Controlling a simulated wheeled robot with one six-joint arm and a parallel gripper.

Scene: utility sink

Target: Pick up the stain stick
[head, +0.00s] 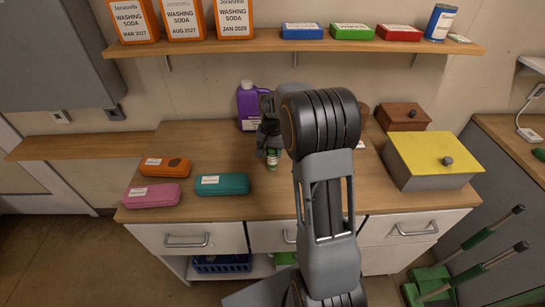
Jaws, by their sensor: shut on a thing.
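My gripper (270,148) points down over the wooden counter, left of my arm's dark wrist.
A purple bottle (247,106) stands close behind the gripper. Orange (166,167), teal (222,184) and pink (152,195) cases lie at left. A yellow-lidded box (433,160) and a brown box (403,116) stand at right. A loaded shelf (270,46) hangs above.

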